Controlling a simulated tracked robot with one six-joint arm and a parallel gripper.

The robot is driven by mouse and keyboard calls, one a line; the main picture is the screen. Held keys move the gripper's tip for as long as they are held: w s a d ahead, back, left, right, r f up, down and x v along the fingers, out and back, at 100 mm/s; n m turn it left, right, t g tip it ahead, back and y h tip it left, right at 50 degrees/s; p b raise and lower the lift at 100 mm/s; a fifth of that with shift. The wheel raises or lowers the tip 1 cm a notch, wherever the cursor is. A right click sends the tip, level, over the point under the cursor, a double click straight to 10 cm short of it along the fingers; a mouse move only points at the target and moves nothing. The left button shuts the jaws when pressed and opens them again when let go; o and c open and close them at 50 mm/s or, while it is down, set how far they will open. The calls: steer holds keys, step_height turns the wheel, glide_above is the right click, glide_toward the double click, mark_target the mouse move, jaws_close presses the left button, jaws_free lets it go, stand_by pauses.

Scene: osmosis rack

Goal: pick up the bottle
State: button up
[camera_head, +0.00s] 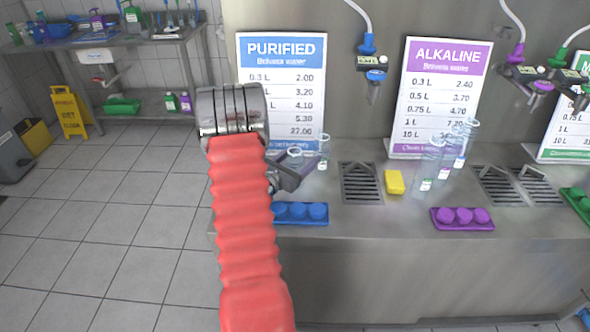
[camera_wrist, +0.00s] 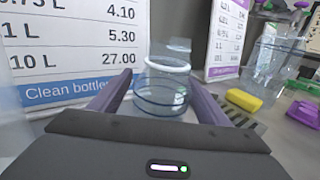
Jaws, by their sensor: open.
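My gripper (camera_head: 300,172) reaches over the counter at the left end, beside the PURIFIED sign. In the wrist view my gripper (camera_wrist: 161,84) is open, one finger on each side of a clear bottle (camera_wrist: 160,100). I cannot tell whether the fingers touch it. A second clear bottle shape (camera_wrist: 178,50) shows just behind it. In the head view a small clear bottle (camera_head: 323,154) stands upright just right of the gripper, and another clear rim (camera_head: 294,152) shows at the gripper, its lower part hidden.
Several taller clear bottles (camera_head: 427,172) stand before the ALKALINE sign (camera_head: 438,90). A drain grate (camera_head: 361,184) and yellow sponge (camera_head: 395,182) lie between. Blue caps (camera_head: 301,211) and purple caps (camera_head: 462,217) sit near the counter's front edge. The PURIFIED sign (camera_head: 282,80) stands close behind.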

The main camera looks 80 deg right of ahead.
steer(key=shift+c, duration=0.2)
steer(key=c, duration=1.1)
steer(key=shift+r, duration=0.1)
step_height(320, 180, up, 18)
stand_by(0.6)
stand_by(0.4)
